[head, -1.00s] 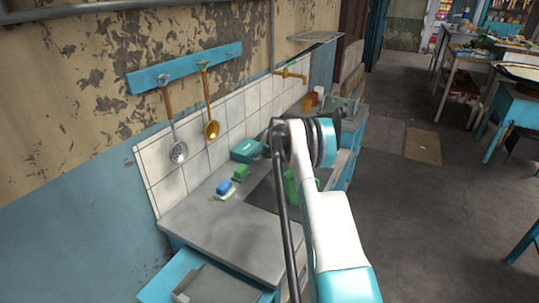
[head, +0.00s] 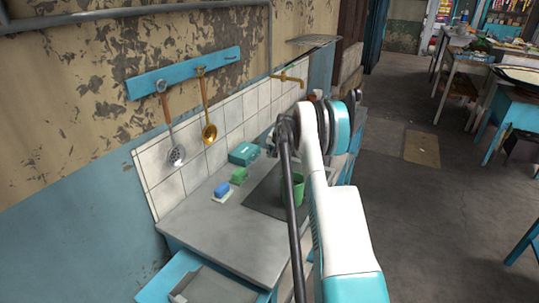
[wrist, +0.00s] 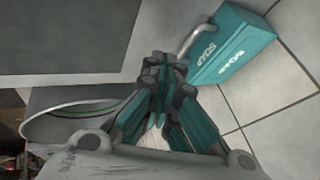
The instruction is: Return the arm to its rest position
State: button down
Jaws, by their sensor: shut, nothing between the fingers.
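My arm (head: 318,190) rises from the bottom of the head view and bends near the sink counter. My gripper (wrist: 158,120) shows in the middle of the wrist view, with its teal fingers shut together and nothing between them. In the head view the gripper is mostly hidden behind the arm. In the wrist view a teal soap box (wrist: 232,45) lies just past the fingertips on the right, apart from them as far as I can tell.
The grey counter (head: 215,240) holds a blue sponge (head: 221,189), a green sponge (head: 239,175), the teal box (head: 244,154) and a green cup (head: 297,190). A brass tap (head: 290,78) juts from the tiled wall. Ladles hang at left. Open floor (head: 430,230) lies at right.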

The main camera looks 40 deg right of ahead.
jog(key=v, duration=0.2)
jog(key=p+v, duration=0.1)
jog(key=v, duration=0.2)
jog(key=shift+s+d+r, duration=0.15)
jog(key=shift+s+d, duration=0.05)
jog(key=shift+s, duration=0.05)
